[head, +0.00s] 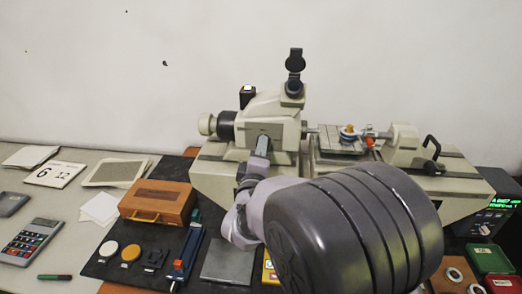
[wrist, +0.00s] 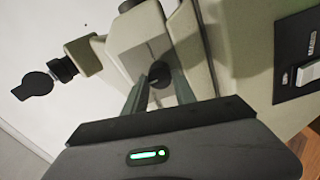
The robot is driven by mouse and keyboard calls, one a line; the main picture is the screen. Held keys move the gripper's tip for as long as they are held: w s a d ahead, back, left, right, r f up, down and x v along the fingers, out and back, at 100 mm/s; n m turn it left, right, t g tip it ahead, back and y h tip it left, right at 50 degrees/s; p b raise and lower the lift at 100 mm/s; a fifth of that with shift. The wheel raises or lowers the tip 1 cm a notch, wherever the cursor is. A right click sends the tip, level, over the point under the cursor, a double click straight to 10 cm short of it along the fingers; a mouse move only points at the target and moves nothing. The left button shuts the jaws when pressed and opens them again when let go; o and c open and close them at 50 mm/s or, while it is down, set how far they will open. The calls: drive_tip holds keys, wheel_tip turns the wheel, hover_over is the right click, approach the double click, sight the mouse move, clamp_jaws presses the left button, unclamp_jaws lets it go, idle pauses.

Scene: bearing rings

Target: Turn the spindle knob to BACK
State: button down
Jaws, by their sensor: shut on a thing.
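The wrist view shows a dark round knob (wrist: 158,72) on the grey-beige front of the machine. My gripper (wrist: 160,88) is shut on this knob, with one finger on each side of it. Any mark on the knob is too small to read. In the head view my gripper (head: 262,148) reaches the front of the machine's headstock (head: 268,110); the knob is hidden behind the fingers there.
An eyepiece (head: 293,88) rises above the headstock. A slide with a small part (head: 349,132) is to the right. A wooden box (head: 157,201), a calculator (head: 32,241) and several small tools lie at left. A display unit (head: 496,216) stands at right.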

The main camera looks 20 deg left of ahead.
drive_tip(key=c, duration=1)
unclamp_jaws()
drive_tip(key=v, duration=1.7)
drive_tip(key=shift+s, duration=0.25)
